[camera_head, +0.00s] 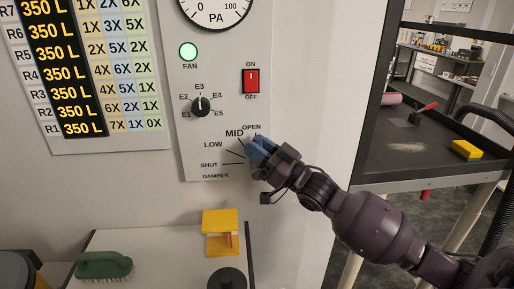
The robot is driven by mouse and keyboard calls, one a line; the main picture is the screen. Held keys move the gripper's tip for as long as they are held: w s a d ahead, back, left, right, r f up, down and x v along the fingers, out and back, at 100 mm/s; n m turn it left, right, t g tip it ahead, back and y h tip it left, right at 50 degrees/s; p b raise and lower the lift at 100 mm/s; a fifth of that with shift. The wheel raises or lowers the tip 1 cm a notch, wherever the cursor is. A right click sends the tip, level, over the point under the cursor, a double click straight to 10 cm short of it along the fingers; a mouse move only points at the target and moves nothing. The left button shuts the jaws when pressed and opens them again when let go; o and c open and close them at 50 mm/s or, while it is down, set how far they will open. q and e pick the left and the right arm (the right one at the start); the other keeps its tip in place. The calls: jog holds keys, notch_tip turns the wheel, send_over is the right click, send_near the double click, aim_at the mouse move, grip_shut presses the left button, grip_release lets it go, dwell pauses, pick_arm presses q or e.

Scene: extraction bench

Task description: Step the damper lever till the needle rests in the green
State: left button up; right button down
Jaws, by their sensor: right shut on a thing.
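The damper scale (211,165) is on the lower right of the grey control panel, marked SHUT, LOW, MID and OPEN. My right gripper (262,152) comes in from the right and is shut on the damper lever at the scale's right side, near the MID and OPEN marks. The gripper's blue and dark parts hide most or all of the lever, so its exact setting cannot be told. The PA gauge (216,12) is cut off by the top edge; its needle and any green band do not show. My left gripper is not in view.
The green FAN lamp (188,51) is lit. A red ON/OFF switch (251,81) and black selector knob (201,105) sit above the scale. Below are a yellow block-like object (220,222) and a green brush (104,265). A black tray (420,150) stands right.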

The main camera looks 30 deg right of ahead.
jog(key=c, duration=1.2)
grip_release()
jog(key=shift+o, duration=0.2)
jog(key=b+v, duration=0.1)
jog(key=v, duration=1)
jog(key=shift+w, duration=0.1)
